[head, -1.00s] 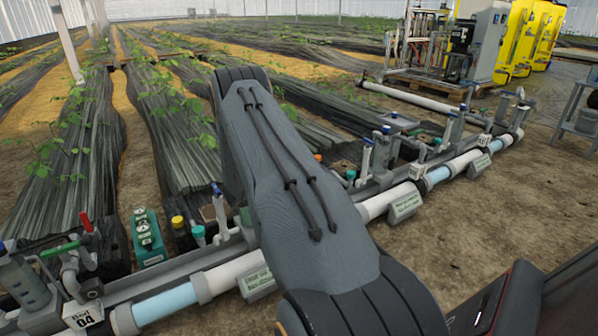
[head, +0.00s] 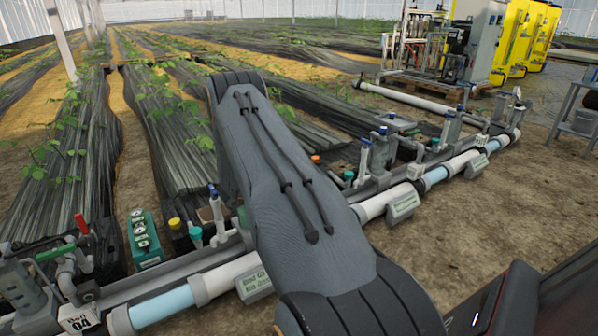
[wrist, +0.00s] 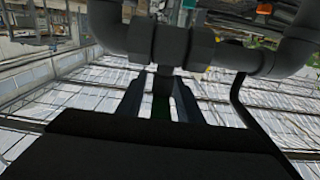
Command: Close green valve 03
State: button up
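Green valve 03 cannot be made out in the head view, where my arm covers the middle of the pipe run. In the wrist view, the two dark fingers of my gripper (wrist: 160,100) stand apart. A dark green piece (wrist: 161,108) shows deep between them; I cannot tell whether it is the valve's handle or whether the fingers touch it. Grey pipe fittings (wrist: 158,42) lie just past the fingertips. My gripper itself is hidden in the head view.
A green box (head: 145,239) stands behind the pipe. White pipe with sign plates (head: 402,206) runs to the right. Bare soil lies in front.

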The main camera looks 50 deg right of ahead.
notch_tip(320, 180, up, 10)
jog(key=p, duration=0.4)
jog(key=shift+p, duration=0.4)
